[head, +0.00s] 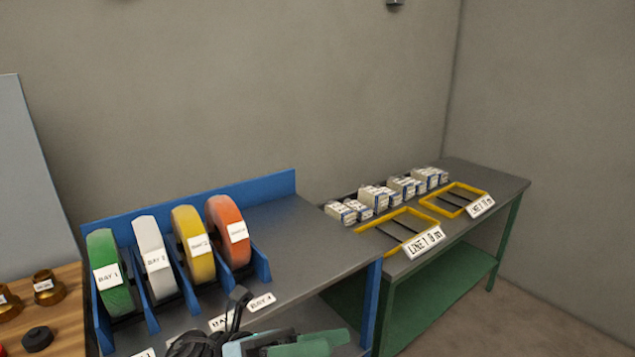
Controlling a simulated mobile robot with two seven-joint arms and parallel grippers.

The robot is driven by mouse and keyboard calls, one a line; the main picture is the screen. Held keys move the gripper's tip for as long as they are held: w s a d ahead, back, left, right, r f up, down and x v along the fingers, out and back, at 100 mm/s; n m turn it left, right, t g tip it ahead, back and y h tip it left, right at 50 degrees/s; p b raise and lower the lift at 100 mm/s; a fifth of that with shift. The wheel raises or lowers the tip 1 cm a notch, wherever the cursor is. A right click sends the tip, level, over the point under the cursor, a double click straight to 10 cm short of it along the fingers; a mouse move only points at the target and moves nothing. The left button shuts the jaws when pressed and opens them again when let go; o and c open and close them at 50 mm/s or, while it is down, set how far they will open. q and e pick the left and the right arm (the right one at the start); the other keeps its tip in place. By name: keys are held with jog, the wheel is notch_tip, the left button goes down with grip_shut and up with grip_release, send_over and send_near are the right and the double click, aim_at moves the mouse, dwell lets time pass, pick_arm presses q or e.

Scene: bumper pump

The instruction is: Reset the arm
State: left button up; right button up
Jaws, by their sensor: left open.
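My left gripper (232,314) shows at the bottom centre, cut off by the lower edge. Its dark fingers stand open in front of the blue-sided rack bench, and I see nothing held between them. Teal and green parts beside it at the bottom edge appear to be my arm. My right gripper is not in view.
The bench holds green (110,272), white (155,258), yellow (194,245) and orange (229,232) rolls between blue dividers. A green-framed table (480,183) with yellow frames (399,232) and small boxes (377,196) stands right. Brass fittings (47,288) sit left. The grey bench top is bare right of the rolls.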

pick_arm(q)
jog(key=w+a+f+n+t+y, duration=0.1)
jog(key=a+f+n+t+y, duration=0.45)
jog(key=f+n+t, duration=0.75)
jog(key=w+a+f+n+t+y, duration=0.1)
jog(key=a+f+n+t+y, duration=0.5)
jog(key=n, duration=1.3)
jog(key=s+a+f+n+g+y, duration=0.2)
jog(key=s+a+f+n+y, duration=0.1)
jog(key=s+f, duration=0.4)
jog(key=s+a+f+n+g+y, duration=0.3)
jog(key=s+f+n, duration=0.2)
jog(key=s+f, duration=0.2)
jog(key=s+a+f+n+g+y+p, duration=0.1)
jog(key=s+a+f+n+g+y, duration=0.1)
jog(key=s+f, duration=0.6)
jog(key=a+n+y, duration=0.1)
jog(key=n, duration=0.1)
jog(key=shift+s+n, duration=0.35)
jog(key=shift+n, duration=0.05)
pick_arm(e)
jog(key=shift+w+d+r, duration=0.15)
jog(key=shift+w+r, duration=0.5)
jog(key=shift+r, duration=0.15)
